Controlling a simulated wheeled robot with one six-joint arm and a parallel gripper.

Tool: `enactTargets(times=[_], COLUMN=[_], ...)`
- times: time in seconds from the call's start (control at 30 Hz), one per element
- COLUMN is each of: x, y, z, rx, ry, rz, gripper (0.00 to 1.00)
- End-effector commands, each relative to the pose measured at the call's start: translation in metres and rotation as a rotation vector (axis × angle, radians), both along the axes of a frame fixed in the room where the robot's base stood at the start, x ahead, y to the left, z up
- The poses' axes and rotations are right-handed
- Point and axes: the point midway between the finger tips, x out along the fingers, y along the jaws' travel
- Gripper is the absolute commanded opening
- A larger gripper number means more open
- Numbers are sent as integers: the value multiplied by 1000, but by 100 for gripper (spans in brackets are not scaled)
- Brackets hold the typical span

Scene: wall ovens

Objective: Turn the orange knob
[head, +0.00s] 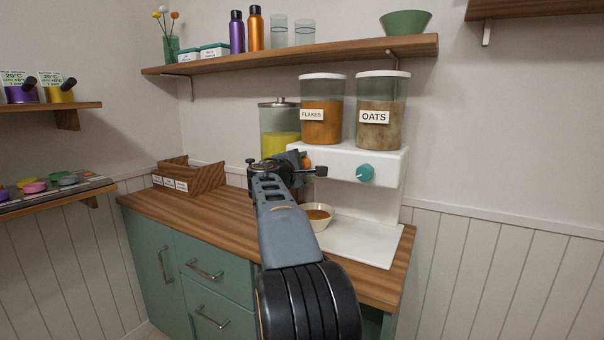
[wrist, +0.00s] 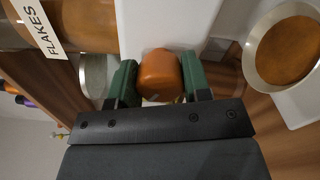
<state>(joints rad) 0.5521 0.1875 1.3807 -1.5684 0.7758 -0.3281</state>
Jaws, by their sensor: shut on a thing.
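The orange knob (wrist: 160,72) sits on the white dispenser front below the FLAKES container. In the wrist view my gripper (wrist: 159,78) has its green fingers on both sides of the knob, shut on it. In the head view my gripper (head: 294,168) reaches the dispenser, and only a bit of the orange knob (head: 306,161) shows behind it. The FLAKES container (head: 322,122) stands above, filled with orange-brown flakes. A bowl (head: 331,221) below holds orange-brown contents; it also shows in the wrist view (wrist: 252,77).
A teal knob (head: 365,173) is to the right, under the OATS container (head: 379,116). A yellow-filled glass jar (head: 270,124) stands left of the dispenser. A wooden box (head: 205,180) is on the counter (head: 150,203). A shelf (head: 290,54) hangs above.

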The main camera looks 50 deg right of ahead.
Motion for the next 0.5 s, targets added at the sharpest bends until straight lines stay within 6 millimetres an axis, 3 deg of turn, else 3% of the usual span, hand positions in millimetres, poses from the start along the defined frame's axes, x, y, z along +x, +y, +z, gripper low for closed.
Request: enactTargets(times=[0.5], x=[0], y=[0], z=[0], rx=[15], ry=[-62], rz=[0], gripper=[20])
